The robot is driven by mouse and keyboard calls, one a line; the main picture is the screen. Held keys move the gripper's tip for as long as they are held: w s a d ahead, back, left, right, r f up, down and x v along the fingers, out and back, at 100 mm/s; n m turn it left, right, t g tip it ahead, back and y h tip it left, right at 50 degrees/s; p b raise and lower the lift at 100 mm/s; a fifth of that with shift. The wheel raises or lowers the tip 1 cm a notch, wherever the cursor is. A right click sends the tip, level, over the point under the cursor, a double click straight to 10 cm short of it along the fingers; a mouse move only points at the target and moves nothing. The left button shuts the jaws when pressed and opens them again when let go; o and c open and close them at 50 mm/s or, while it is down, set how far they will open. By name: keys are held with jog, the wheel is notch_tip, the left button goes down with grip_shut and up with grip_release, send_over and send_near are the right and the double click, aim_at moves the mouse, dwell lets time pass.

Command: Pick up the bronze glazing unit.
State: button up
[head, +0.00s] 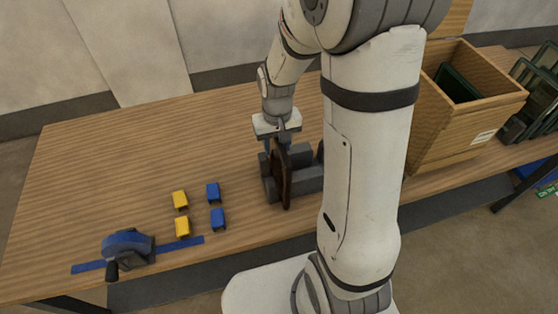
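The bronze glazing unit (286,181) is a thin dark brown panel. It stands upright on edge at the dark grey washer (307,178) on the wooden table. My gripper (279,146) points down at the top of the panel, with its fingers close to the panel's upper edge. The view is too small to tell whether the fingers touch or clasp it. Part of the washer is hidden behind my arm.
A wooden crate (440,140) holding dark green panels stands at the right, partly behind my arm. More dark panels (530,95) stand beyond it. A blue tape dispenser (127,247), yellow blocks (181,200) and blue blocks (213,193) lie front left. The table's back left (130,140) is clear.

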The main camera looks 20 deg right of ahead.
grip_shut()
jog(key=shift+r, duration=0.1)
dwell(1.1)
